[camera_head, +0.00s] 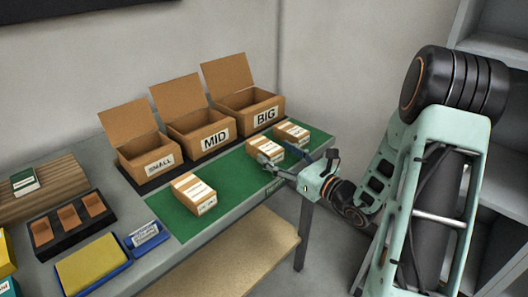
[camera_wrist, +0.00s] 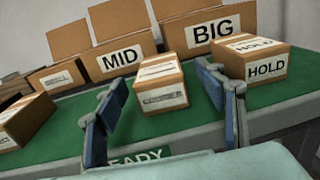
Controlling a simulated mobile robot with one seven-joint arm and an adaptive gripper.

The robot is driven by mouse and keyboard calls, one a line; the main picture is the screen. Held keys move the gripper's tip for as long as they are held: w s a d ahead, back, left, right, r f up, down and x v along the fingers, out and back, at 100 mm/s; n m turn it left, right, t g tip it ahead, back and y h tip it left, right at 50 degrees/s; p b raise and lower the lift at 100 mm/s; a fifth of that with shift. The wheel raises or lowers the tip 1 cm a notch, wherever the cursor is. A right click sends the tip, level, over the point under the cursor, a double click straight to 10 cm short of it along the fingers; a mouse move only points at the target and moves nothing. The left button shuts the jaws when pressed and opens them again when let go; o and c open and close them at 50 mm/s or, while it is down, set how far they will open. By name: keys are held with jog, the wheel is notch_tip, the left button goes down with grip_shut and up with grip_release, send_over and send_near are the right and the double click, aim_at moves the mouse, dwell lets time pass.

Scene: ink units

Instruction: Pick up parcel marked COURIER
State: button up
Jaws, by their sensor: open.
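Three tan parcels stand on the green mat (camera_head: 238,180). The right one (camera_wrist: 266,68) reads HOLD in the wrist view; it also shows in the head view (camera_head: 291,134). The middle one (camera_wrist: 161,98), also in the head view (camera_head: 264,149), has a small label I cannot read. The left one (camera_head: 195,196), partly in the wrist view (camera_wrist: 24,122), has a label too small to read. No COURIER mark is legible. My gripper (camera_wrist: 160,80) is open and empty, at the mat's front edge, its fingers either side of the middle parcel in the picture; contact is not visible.
Open cartons marked SMALL (camera_head: 150,162), MID (camera_head: 203,136) and BIG (camera_head: 252,110) stand behind the mat. To the left lie a black tray (camera_head: 72,228), a blue holder (camera_head: 146,237) and a yellow pad (camera_head: 92,264). Grey shelving (camera_head: 500,165) stands at right.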

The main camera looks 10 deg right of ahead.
aim_at(264, 144)
jog(key=x, duration=0.5)
jog(key=shift+w+a+r+b, duration=0.15)
jog(key=shift+w+a+b, duration=0.05)
jog(key=shift+a+b, duration=0.1)
jog(key=shift+d, duration=0.1)
jog(key=shift+c, duration=0.5)
jog(key=c, duration=1.3)
